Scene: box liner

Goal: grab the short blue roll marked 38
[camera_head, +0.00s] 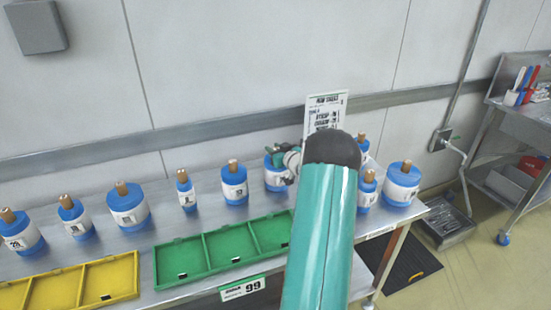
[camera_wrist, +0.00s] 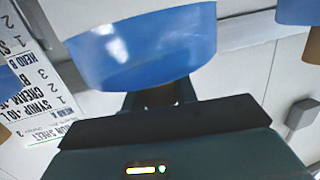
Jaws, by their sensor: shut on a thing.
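A short, wide blue roll (camera_head: 277,184) with a white label band stands in the row on the bench, partly behind my gripper (camera_head: 285,157). In the wrist view the held roll (camera_wrist: 140,65) fills the top middle, and its brown core shows between my fingers (camera_wrist: 158,97). My gripper is shut on this core. I cannot read the roll's number or tell whether it is lifted off the bench. Several other blue rolls with brown cores stand in the row, such as a wide one (camera_head: 234,185) to the left and another (camera_head: 401,185) to the right.
A printed card (camera_head: 325,112) stands behind my arm. A steel cart (camera_head: 525,120) is at the right.

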